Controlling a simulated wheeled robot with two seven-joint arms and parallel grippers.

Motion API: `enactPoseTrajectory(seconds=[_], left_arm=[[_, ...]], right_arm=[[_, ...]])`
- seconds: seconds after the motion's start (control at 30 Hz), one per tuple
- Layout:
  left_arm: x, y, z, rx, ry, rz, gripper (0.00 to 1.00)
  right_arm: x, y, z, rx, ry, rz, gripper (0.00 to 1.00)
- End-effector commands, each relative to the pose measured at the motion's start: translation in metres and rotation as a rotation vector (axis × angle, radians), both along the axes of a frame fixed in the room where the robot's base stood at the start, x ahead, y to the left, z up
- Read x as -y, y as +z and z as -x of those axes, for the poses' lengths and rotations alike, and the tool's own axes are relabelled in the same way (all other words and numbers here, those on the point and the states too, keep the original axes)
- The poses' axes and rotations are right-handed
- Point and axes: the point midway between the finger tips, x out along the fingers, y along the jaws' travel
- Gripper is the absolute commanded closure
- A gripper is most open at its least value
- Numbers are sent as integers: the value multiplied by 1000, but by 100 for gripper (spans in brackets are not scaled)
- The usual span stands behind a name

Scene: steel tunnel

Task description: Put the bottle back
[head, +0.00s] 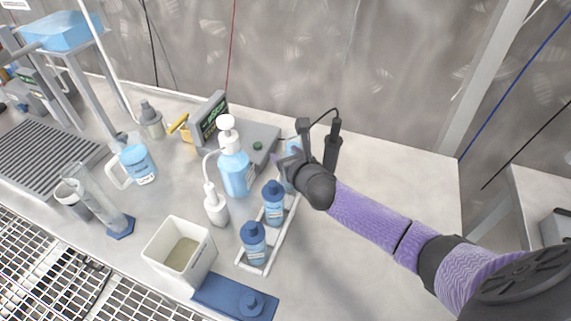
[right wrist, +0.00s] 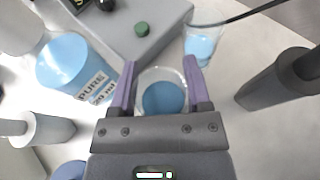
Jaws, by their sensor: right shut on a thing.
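My right gripper (head: 290,160) is shut on a clear round vessel (right wrist: 163,92) with blue inside, seen from above between the purple fingers in the right wrist view. In the head view the gripper mostly hides this vessel, near the far end of a white rack (head: 284,231). I cannot tell whether it touches the rack or the table. Two blue bottles with dark blue caps stand upright in the rack, a nearer bottle (head: 254,245) and a middle bottle (head: 274,204). My left gripper is not in view.
A large pump bottle (head: 235,172) and a white wash bottle (head: 215,207) stand left of the rack. A beaker (right wrist: 203,42) and a dark upright probe (head: 332,145) are close by. A white bin (head: 178,251) and blue tray (head: 220,297) lie in front. The table's right side is clear.

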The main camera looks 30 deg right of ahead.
Motion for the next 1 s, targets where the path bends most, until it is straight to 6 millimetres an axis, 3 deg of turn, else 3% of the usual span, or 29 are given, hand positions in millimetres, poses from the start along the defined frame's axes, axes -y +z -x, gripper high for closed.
enactPoseTrajectory(seconds=[0.03, 0.3, 0.33, 0.5, 0.8, 1.0], left_arm=[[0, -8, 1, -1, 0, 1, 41], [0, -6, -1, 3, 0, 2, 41], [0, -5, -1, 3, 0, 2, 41], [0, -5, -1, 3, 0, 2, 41], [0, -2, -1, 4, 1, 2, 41], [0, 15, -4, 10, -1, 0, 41]], right_arm=[[0, -12, 0, -3, -1, -1, 100], [0, -9, 0, 0, 0, 0, 100], [0, -9, 0, 0, 0, 0, 34], [0, -8, 0, 0, 0, 0, 3], [0, -5, 1, 0, 0, 1, 3], [-2, 9, 32, -1, 2, 2, 3]])
